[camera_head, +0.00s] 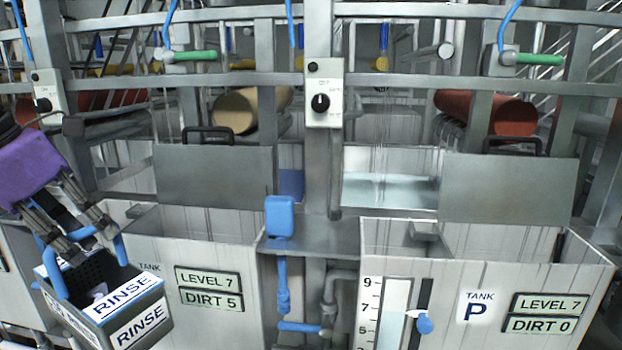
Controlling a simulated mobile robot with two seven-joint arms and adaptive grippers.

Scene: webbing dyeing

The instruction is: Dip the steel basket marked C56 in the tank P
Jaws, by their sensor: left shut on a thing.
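My left gripper (82,237) comes in from the left and is shut on the blue handle of a small basket (107,300). The basket has a dark perforated inside and white "RINSE" labels on its visible sides. I cannot read a C56 mark on it. It hangs in front of the left tank's front wall, left of that tank's signs. Tank P (478,305) stands at the right, open at the top, with signs "LEVEL 7" and "DIRT 0". Its grey lid (508,187) stands raised behind the opening. My right gripper is not in view.
Another open tank (222,317) with signs "LEVEL 7" and "DIRT 5" stands at the left, its lid (213,178) raised. Pipes and a blue box (280,216) fill the gap between the tanks. A post with a control knob box (324,93) rises behind.

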